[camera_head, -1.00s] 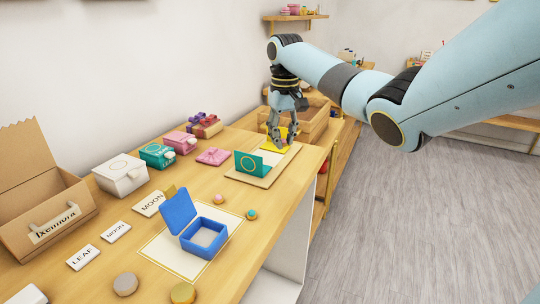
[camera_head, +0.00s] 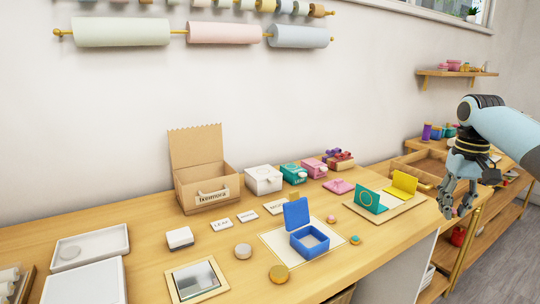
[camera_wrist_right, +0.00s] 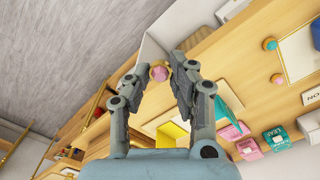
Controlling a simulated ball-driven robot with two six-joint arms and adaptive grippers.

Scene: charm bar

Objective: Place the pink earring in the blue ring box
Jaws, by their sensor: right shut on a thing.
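The blue ring box (camera_head: 309,241) stands open on a pale mat (camera_head: 279,247) with its lid tilted up at the back. Its inside looks empty. My right gripper (camera_head: 457,208) is raised past the right end of the table, well to the right of the box. In the right wrist view, its fingertips are closed on a small round pink earring (camera_wrist_right: 159,73). Another small pink piece (camera_head: 332,219) and a teal piece (camera_head: 355,240) lie on the table right of the box. My left gripper is not in view.
A tray with a teal card (camera_head: 371,201) and a yellow card (camera_head: 404,183) stands between gripper and box. A cardboard box (camera_head: 204,183), small boxes and name cards line the back. A mirror (camera_head: 196,280) and round lids lie left of the mat.

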